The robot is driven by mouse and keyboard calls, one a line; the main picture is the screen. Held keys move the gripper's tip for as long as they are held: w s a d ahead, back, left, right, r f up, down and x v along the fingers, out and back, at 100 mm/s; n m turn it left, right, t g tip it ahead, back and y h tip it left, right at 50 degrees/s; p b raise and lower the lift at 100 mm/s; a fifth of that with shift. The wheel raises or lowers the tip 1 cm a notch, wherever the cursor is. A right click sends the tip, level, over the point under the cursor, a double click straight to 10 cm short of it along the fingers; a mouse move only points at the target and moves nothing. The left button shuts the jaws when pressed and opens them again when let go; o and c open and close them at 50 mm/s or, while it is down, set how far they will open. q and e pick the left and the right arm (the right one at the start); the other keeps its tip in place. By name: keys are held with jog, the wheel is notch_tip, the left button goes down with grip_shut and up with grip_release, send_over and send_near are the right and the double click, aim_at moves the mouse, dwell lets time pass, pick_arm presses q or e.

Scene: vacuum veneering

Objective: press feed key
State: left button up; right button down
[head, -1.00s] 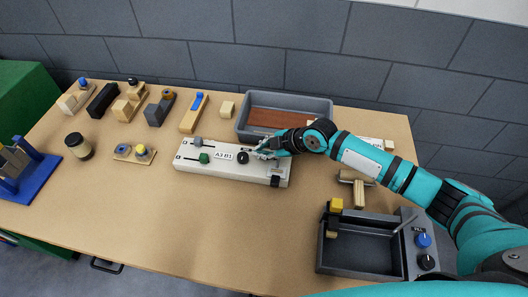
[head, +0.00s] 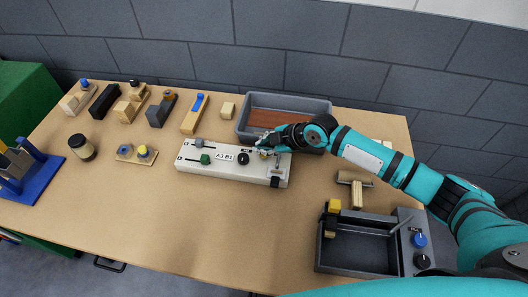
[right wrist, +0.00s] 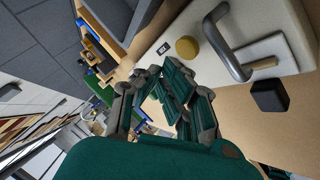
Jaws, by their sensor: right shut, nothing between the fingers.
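A long white control unit (head: 215,173) lies near the middle of the table, with an "A3 B1" label. It carries a green knob (head: 204,159), a grey knob (head: 198,142) and a black knob (head: 243,157). A black block (head: 275,181) sits at its right front edge and also shows in the right wrist view (right wrist: 270,95). That view shows a round brass-coloured button (right wrist: 187,47) and a grey bent lever (right wrist: 232,58). My right gripper (head: 264,143) is shut and empty over the unit's right end. No part is clearly marked as a feed key. My left gripper is out of view.
A grey tray (head: 325,105) with brown veneer stands behind the unit. A dark open box (head: 361,272) with blue and black dials is at front right, near a wooden T-shaped roller (head: 357,195). Several wooden tools stand back left. The front middle is clear.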

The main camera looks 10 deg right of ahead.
jog(key=shift+r+p, duration=1.5)
jog(key=shift+r, duration=0.8)
jog(key=shift+f, duration=0.1)
